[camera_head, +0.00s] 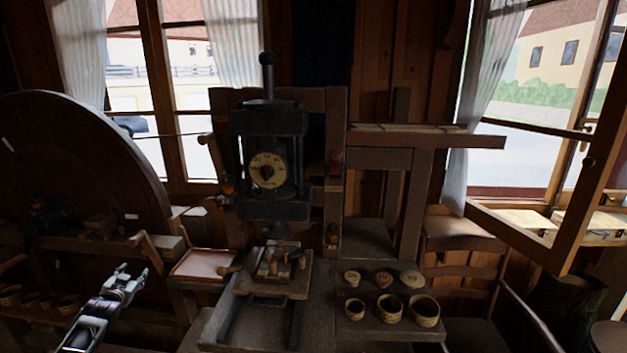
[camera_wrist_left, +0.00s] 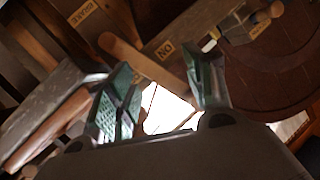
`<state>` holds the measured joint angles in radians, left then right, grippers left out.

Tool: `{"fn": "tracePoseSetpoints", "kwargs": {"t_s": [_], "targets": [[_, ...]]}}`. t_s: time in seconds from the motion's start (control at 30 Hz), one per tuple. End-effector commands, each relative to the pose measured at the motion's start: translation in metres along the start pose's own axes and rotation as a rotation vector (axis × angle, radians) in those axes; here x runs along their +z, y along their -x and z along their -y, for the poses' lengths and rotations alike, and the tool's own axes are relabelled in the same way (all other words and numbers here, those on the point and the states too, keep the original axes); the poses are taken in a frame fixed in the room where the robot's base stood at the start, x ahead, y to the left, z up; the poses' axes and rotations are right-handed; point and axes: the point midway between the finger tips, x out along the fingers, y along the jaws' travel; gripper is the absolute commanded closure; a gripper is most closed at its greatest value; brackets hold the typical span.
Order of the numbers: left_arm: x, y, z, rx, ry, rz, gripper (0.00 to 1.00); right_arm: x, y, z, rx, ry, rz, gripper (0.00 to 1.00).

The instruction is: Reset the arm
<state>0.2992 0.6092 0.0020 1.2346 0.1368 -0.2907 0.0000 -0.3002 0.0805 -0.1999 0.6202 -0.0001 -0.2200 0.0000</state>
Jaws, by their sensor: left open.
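My left gripper (camera_head: 128,280) is at the lower left of the head view, at the end of my arm coming in from the bottom left. Its two fingers stand apart with nothing between them. In the left wrist view the open fingers (camera_wrist_left: 163,85) show with green-grey pads and a gap between them. The gripper is left of the wooden bench and clear of the small turned pieces. My right gripper is not in view.
A dark press with a round dial (camera_head: 268,171) stands mid-bench. Before it is a board (camera_head: 292,288) with small wooden pieces. To its right sit three numbered knobs (camera_head: 384,279) and three round cups (camera_head: 389,309). A big dark wheel (camera_head: 80,165) stands at left, behind my gripper.

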Motion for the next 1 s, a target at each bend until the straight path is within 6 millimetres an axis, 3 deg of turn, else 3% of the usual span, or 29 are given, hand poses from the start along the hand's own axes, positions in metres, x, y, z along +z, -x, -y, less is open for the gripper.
{"fn": "tracePoseSetpoints", "kwargs": {"t_s": [0.03,0.1,0.47,0.77,1.0], "targets": [[0.024,-0.001,-0.011,0.009,-0.004,0.03,0.47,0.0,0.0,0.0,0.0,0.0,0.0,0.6],[0.053,-0.001,-0.025,0.023,-0.009,0.067,0.47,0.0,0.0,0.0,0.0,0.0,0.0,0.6],[0.199,0.023,-0.101,0.099,-0.043,0.253,0.47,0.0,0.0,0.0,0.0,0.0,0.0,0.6],[0.312,0.071,-0.166,0.174,-0.068,0.41,0.47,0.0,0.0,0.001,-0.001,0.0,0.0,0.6],[0.395,0.125,-0.218,0.24,-0.084,0.536,0.47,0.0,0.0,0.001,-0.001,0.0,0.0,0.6]]}}
